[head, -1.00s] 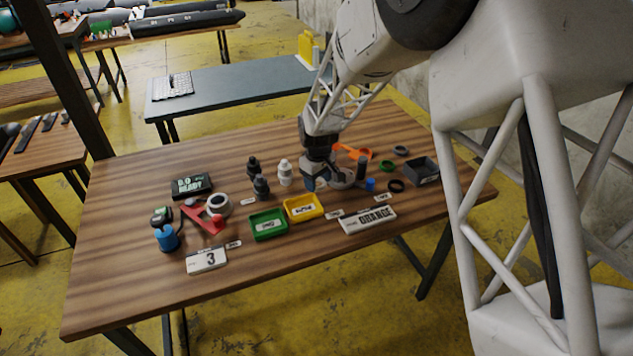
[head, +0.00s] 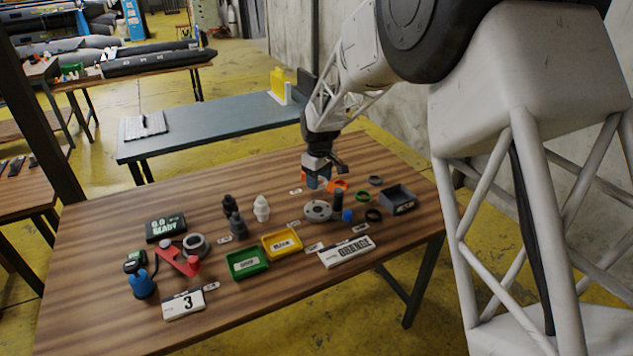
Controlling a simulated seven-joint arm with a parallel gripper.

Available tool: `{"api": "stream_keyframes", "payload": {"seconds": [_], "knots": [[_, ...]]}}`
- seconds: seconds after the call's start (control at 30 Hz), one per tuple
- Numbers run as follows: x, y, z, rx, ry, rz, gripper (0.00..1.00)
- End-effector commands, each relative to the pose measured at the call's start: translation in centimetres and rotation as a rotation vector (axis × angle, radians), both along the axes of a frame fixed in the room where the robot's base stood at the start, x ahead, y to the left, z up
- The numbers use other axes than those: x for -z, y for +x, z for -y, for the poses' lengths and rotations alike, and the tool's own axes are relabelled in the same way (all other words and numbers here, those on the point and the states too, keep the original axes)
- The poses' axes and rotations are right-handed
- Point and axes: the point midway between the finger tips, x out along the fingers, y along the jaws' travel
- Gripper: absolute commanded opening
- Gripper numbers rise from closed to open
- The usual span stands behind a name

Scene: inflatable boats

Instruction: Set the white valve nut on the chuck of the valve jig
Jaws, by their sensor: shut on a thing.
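My gripper (head: 317,182) is in the head view, pointing down above the table, behind the grey round jig (head: 318,211). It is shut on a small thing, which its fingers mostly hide. This appears to be the white valve nut, since the pale nut seen beside the jig earlier no longer shows there. The jig is a flat grey disc, with a dark upright post (head: 338,200) at its right side. I take it for the valve jig; its chuck is too small to make out. The gripper is apart from the jig.
Around the jig are a blue piece (head: 347,216), a dark ring (head: 373,215), a green ring (head: 362,196), an orange part (head: 338,185) and a grey bin (head: 397,200). Yellow (head: 282,243) and green (head: 247,263) trays stand in front. A white valve (head: 262,209) stands left.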

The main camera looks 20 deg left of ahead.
Motion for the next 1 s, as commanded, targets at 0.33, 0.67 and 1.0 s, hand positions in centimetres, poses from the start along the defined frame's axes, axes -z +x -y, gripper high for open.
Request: {"api": "stream_keyframes", "payload": {"seconds": [0.33,0.67,1.0], "knots": [[0.4,0.0,0.0,0.000,0.000,0.000,0.31],[2.1,0.0,0.0,0.000,-0.001,-0.001,0.31],[4.5,0.0,0.0,0.000,-0.001,-0.001,0.31]]}}
